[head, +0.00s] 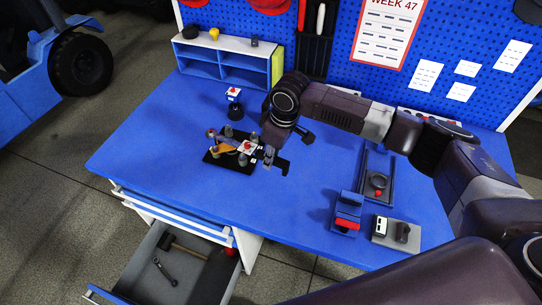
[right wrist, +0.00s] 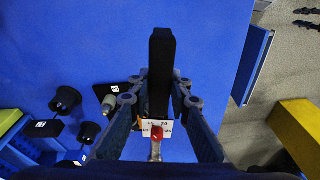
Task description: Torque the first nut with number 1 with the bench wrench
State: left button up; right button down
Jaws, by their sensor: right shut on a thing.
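My right gripper (head: 272,158) is low over the bench, at the right edge of the black fixture plate (head: 214,160). In the right wrist view its fingers (right wrist: 162,108) are closed around a long dark bar (right wrist: 160,62), which looks like the bench wrench's handle. The wrench's head is hard to make out. A white card with a red tip (right wrist: 157,128) shows close to the fingers. Several grey and black posts stand on or near the plate, one grey post (right wrist: 109,103) beside the fingers. I cannot read which nut is number 1. My left gripper is not in view.
A blue and white shelf (head: 228,60) stands at the back left. A blue and black slide fixture (head: 347,212) and a grey block (head: 397,233) lie to the right. The open drawer (head: 150,252) holds a hammer and a small wrench. The bench front is clear.

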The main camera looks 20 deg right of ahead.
jog(key=shift+w+f, duration=0.1)
jog(key=shift+f, duration=1.5)
dwell(1.4)
dwell(0.4)
jog(key=shift+s+a+r+m+p, duration=0.2)
jog(key=shift+s+a+m+p, duration=0.45)
jog(key=shift+p, duration=0.5)
jog(key=shift+s+a+m+p, duration=0.45)
jog(key=shift+s+a+p, duration=0.3)
jog(key=shift+a+p, duration=0.4)
jog(key=shift+s+a+m+p, duration=0.6)
jog(key=shift+a+p, duration=0.35)
jog(key=shift+p, duration=0.15)
jog(key=shift+s+a+m+h+p, duration=0.15)
jog(key=shift+s+a+m+p, duration=0.2)
jog(key=shift+a+m+p, duration=0.4)
jog(key=shift+s+a+m+h+p, duration=0.15)
jog(key=shift+s+a+m+p, duration=0.25)
jog(key=shift+a, duration=0.6)
jog(key=shift+s+a+f+m+t+p, duration=0.1)
jog(key=shift+a+m+t+p, duration=0.15)
jog(key=shift+a, duration=0.3)
jog(key=shift+s+a+f+m+t+p, duration=0.15)
jog(key=shift+a+m, duration=0.15)
jog(key=shift+a, duration=0.25)
jog(key=shift+a+r, duration=0.1)
